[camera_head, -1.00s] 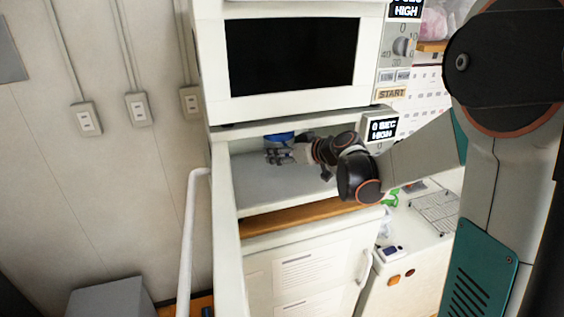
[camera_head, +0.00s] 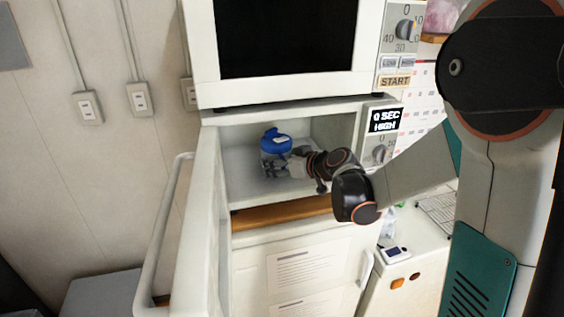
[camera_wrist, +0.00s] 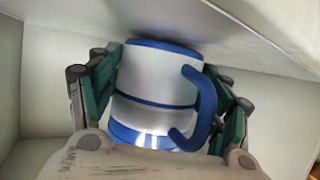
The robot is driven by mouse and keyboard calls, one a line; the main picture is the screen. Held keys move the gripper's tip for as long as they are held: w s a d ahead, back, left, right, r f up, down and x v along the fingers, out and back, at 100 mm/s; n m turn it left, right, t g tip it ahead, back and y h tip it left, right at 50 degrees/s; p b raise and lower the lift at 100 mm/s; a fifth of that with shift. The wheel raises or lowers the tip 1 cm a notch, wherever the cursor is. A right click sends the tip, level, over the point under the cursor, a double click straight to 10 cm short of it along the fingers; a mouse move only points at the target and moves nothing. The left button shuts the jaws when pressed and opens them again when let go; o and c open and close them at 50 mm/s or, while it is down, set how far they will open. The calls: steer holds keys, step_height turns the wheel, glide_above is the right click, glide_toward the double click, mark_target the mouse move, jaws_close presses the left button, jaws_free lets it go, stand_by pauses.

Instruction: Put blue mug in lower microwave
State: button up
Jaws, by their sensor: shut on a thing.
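The blue mug (camera_head: 276,143) has a blue top and a pale body in the head view. In the wrist view the mug (camera_wrist: 150,95) shows a silver-white body, blue bands and a blue handle on its right side. My gripper (camera_head: 274,166) is shut on the mug, with green-lined fingers on both sides of it in the wrist view (camera_wrist: 160,105). The mug is inside the lower microwave (camera_head: 232,161), whose door (camera_head: 196,235) stands open at the left. I cannot tell whether the mug touches the microwave floor.
The upper microwave (camera_head: 285,88) sits directly above, shut. The lower microwave's control panel (camera_head: 383,135) borders the opening on the right, near my arm. A cabinet (camera_head: 300,265) with a wooden ledge (camera_head: 280,214) is below. Floor space shows around the mug inside the cavity.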

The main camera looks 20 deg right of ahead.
steer(key=shift+w+d+f, duration=0.1)
steer(key=shift+d+f, duration=0.05)
steer(key=shift+f, duration=0.1)
steer(key=o, duration=1.5)
steer(key=shift+s+d+r, duration=0.1)
steer(key=shift+s+r, duration=0.15)
steer(key=shift+r, duration=0.1)
steer(key=p+v, duration=0.1)
steer(key=v, duration=1)
steer(key=shift+s+r, duration=0.2)
